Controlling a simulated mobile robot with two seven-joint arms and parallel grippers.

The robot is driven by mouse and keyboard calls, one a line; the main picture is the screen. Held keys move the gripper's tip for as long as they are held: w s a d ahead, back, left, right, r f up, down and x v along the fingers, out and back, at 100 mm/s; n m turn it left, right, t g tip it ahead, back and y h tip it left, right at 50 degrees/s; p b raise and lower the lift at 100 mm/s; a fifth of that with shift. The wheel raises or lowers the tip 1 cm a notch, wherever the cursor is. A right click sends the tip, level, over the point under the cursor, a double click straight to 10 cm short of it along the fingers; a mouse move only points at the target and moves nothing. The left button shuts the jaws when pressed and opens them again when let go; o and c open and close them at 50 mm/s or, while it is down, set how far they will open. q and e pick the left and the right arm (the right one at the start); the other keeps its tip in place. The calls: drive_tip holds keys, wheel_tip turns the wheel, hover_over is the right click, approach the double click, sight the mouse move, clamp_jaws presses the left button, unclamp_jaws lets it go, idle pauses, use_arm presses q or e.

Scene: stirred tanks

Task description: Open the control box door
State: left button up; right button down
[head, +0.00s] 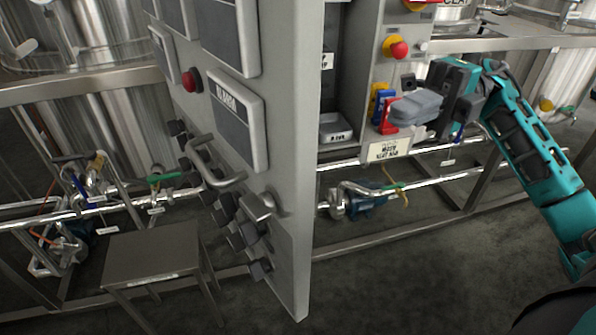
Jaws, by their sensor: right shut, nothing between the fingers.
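The control box door (295,150) stands open, swung out toward me. Its outer face, on the left, carries a bar handle (212,172), a latch-like knob (259,207), a red button, dark knobs and panels. To the right of its edge, the inside of the box (343,70) shows, with a small tray (335,128) in it. My right gripper (398,112) comes in from the right. It is shut with nothing in it, in front of the box's right-hand front, by red and blue tags (385,108), apart from the door. I cannot tell whether it touches the tags. My left gripper is out of view.
A small metal table (150,250) stands at lower left, left of the door. Pipes and rails (420,182) run low behind the door and box. A red-and-yellow button (398,49) is above my gripper. Steel tanks stand behind.

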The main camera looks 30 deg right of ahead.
use_arm(q)
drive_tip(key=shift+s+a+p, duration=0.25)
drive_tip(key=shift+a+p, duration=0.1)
drive_tip(key=shift+p, duration=0.3)
use_arm(e)
drive_tip(key=s+a, duration=0.2)
drive_tip(key=a, duration=1.1)
drive_tip(key=shift+a+g+h, duration=0.3)
drive_tip(key=shift+a, duration=0.05)
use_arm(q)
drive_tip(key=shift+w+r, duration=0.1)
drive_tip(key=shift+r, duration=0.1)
